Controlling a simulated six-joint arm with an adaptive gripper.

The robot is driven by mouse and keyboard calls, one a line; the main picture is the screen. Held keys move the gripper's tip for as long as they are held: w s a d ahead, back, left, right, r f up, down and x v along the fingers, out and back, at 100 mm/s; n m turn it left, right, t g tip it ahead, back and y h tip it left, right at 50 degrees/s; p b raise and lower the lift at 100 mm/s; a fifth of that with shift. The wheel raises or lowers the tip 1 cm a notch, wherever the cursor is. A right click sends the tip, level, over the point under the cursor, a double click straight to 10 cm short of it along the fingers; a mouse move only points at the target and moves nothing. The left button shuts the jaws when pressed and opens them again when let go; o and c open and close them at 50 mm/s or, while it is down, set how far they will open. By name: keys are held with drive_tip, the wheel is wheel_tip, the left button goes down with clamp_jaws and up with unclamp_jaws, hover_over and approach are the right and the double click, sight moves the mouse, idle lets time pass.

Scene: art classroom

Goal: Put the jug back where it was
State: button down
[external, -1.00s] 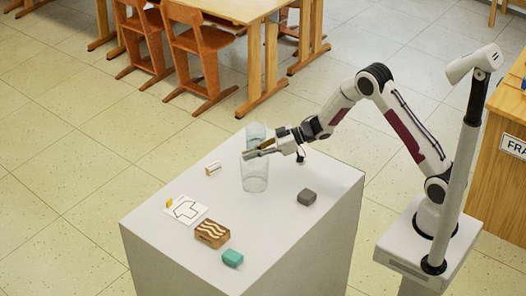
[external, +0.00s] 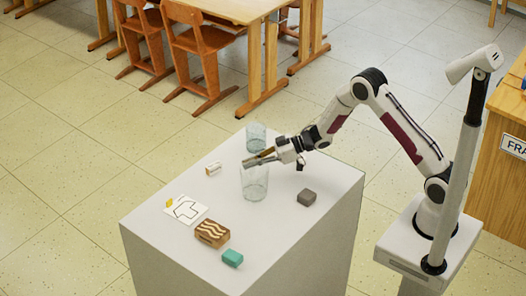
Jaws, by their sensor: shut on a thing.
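A clear glass vessel, which I take as the jug (external: 255,186), is upright over the middle of the white pedestal top (external: 290,240). My gripper (external: 258,160) reaches in from the right and is shut at its rim. I cannot tell whether its base touches the surface. No handle can be made out. A second clear glass vessel (external: 256,136) stands behind it near the back edge, partly behind my gripper.
A dark grey block (external: 307,198) lies to the right. A small pale block (external: 213,169), a white card with an outline (external: 186,210), a yellow piece (external: 169,203), a wavy-patterned brown block (external: 212,234) and a teal block (external: 232,258) lie left and front.

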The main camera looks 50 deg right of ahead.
drive_tip(key=shift+f, duration=0.1)
drive_tip(key=c, duration=2.2)
unclamp_jaws()
drive_tip(key=shift+c, duration=0.2)
drive_tip(key=shift+s+d+r, duration=0.25)
drive_tip(key=shift+d, duration=0.1)
drive_tip(key=v, duration=1.1)
drive_tip(key=shift+r, duration=0.1)
